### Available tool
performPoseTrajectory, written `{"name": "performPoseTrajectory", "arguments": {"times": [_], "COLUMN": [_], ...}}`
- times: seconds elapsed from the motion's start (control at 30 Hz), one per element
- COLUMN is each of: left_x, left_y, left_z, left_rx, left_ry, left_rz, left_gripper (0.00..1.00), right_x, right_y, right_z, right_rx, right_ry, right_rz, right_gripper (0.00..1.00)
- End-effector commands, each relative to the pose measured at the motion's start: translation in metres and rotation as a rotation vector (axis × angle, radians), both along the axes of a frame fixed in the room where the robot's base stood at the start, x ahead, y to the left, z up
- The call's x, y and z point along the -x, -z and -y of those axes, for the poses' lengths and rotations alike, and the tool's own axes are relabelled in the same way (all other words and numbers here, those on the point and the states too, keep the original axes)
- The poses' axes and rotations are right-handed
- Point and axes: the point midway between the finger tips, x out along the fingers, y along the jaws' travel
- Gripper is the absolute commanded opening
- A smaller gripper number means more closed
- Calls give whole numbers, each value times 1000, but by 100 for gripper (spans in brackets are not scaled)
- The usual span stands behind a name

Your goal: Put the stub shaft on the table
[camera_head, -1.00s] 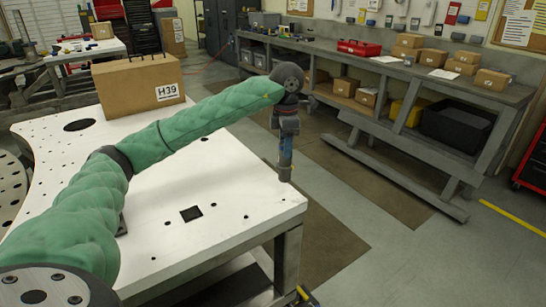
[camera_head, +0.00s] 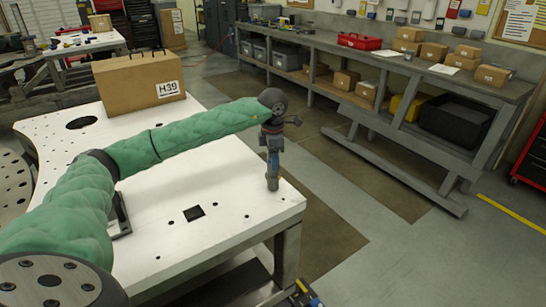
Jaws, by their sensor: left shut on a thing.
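My left gripper (camera_head: 273,160) hangs from the green arm, pointing down at the far right corner of the white table (camera_head: 170,215). It is shut on the stub shaft (camera_head: 272,182), a short grey cylinder that shows below the fingers. The shaft is upright, over the tabletop near its right edge. I cannot tell whether its lower end touches the table. My right gripper is not in view.
A cardboard box marked H39 (camera_head: 140,84) stands on the back of the table. A square dark hole (camera_head: 194,212) and small round holes pierce the tabletop. A long grey workbench (camera_head: 400,65) with boxes stands beyond a floor aisle.

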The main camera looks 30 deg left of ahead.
Motion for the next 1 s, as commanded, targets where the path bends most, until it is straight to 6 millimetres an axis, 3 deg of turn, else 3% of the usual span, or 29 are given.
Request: {"name": "performPoseTrajectory", "arguments": {"times": [0.57,0.6,0.67,1.0], "left_x": [0,0,0,0], "left_y": [5,6,6,5], "left_z": [0,0,0,0], "left_rx": [1,1,1,1], "left_ry": [0,0,0,0], "left_rz": [2,1,1,1], "left_gripper": [0,43,55,57], "right_x": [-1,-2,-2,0], "right_y": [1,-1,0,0], "right_z": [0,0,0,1], "right_rx": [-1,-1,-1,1], "right_ry": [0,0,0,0], "right_rz": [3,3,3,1], "right_gripper": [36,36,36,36]}}
